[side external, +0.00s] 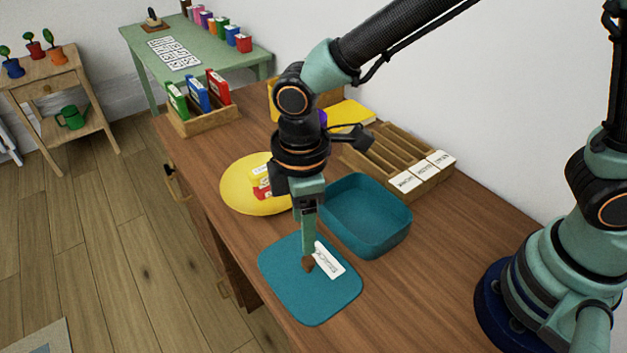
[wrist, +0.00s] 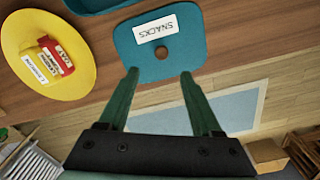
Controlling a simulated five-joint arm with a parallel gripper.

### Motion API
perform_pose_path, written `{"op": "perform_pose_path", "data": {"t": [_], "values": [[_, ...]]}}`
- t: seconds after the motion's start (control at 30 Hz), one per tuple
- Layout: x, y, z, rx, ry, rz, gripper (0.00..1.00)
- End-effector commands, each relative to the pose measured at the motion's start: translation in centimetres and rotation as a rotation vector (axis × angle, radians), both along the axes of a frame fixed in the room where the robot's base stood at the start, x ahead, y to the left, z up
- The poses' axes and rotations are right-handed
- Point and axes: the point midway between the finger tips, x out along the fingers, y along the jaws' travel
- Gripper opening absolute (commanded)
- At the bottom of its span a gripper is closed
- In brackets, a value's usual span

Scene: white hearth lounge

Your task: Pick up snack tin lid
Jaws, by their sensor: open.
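The snack tin lid (side external: 290,285) is a flat teal rounded square lying on the wooden desk. It has a white "SNACKS" label (side external: 329,262) and a small brown knob (side external: 308,264). It also shows in the wrist view (wrist: 190,58), with the knob (wrist: 161,53) near its middle. The open teal tin (side external: 372,245) stands just behind the lid. My gripper (side external: 308,250) points down at the lid, close to the knob. In the wrist view my gripper (wrist: 158,72) is open and empty, its fingertips apart below the knob. Whether the fingertips touch the lid cannot be told.
A yellow plate (side external: 235,196) with small boxes lies left of the tin. A wooden divided rack (side external: 372,163) with white cards stands behind the tin. A wooden box of coloured cases (side external: 210,122) is at the desk's far end. The desk's front edge is close to the lid.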

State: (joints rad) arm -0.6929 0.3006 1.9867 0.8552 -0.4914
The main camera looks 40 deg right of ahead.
Motion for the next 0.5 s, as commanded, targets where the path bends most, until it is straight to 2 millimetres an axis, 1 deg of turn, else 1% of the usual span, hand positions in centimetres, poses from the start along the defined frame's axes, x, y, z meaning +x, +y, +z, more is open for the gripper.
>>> {"op": "perform_pose_path", "data": {"t": [0.03,0.1,0.2,0.37,0.5], "values": [[-0.1,-0.1,-1.0,-0.004,0.005,-0.001,0.66],[-0.1,-0.1,-2.0,-0.003,0.003,-0.002,0.66],[0.0,-0.1,-2.8,-0.001,0.002,-0.002,0.66],[-0.1,-0.2,-3.8,-0.001,0.001,-0.003,0.66],[-0.5,-0.4,-5.8,-0.003,0.003,-0.003,0.66]]}}
